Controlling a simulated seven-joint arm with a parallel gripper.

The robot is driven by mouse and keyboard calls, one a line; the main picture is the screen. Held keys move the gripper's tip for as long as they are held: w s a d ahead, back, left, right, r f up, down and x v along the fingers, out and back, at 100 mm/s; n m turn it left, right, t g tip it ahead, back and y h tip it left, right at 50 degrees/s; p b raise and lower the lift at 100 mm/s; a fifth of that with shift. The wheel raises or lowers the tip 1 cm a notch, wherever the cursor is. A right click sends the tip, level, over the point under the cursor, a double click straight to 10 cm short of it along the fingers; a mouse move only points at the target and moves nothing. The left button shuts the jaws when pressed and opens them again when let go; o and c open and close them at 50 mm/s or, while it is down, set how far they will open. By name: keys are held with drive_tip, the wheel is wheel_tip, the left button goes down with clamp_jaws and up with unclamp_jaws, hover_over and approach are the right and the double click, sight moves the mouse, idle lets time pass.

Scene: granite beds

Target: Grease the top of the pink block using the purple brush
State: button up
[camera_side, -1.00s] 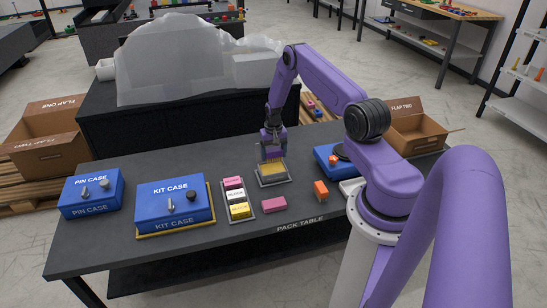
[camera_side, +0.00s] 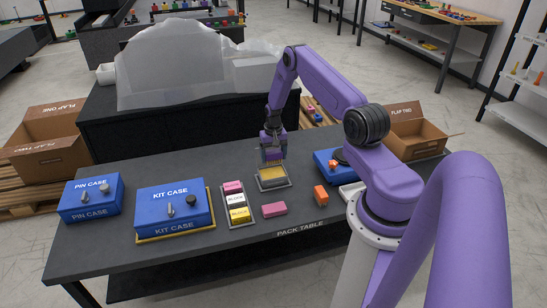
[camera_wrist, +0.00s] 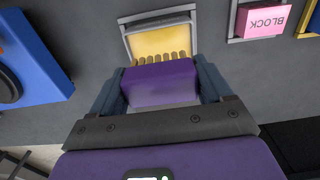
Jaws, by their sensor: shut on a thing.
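My gripper (camera_side: 272,146) is shut on the purple brush (camera_wrist: 160,84), whose tan bristles (camera_wrist: 163,57) point toward the yellow grease tray (camera_wrist: 130,42). In the side view the brush (camera_side: 272,156) is above the back part of the grease tray (camera_side: 287,183); I cannot tell whether the bristles touch the yellow grease.
The rack (camera_side: 251,211) also holds a white block (camera_side: 237,198) and a yellow block (camera_side: 240,214). Blue kit case (camera_side: 174,207) and pin case (camera_side: 90,196) stand left. An orange block (camera_side: 321,195) and a blue case (camera_side: 329,162) are right.

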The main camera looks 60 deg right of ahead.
drive_tip(key=w+a, duration=1.3)
hover_over(229, 186)
drive_tip(key=shift+f, duration=3.1)
drive_tip(key=shift+f, duration=0.6)
drive_tip(key=shift+s+d, duration=0.85)
drive_tip(key=shift+d, duration=0.05)
drive_tip(key=shift+w+a, duration=0.85)
drive_tip(key=shift+a, duration=0.05)
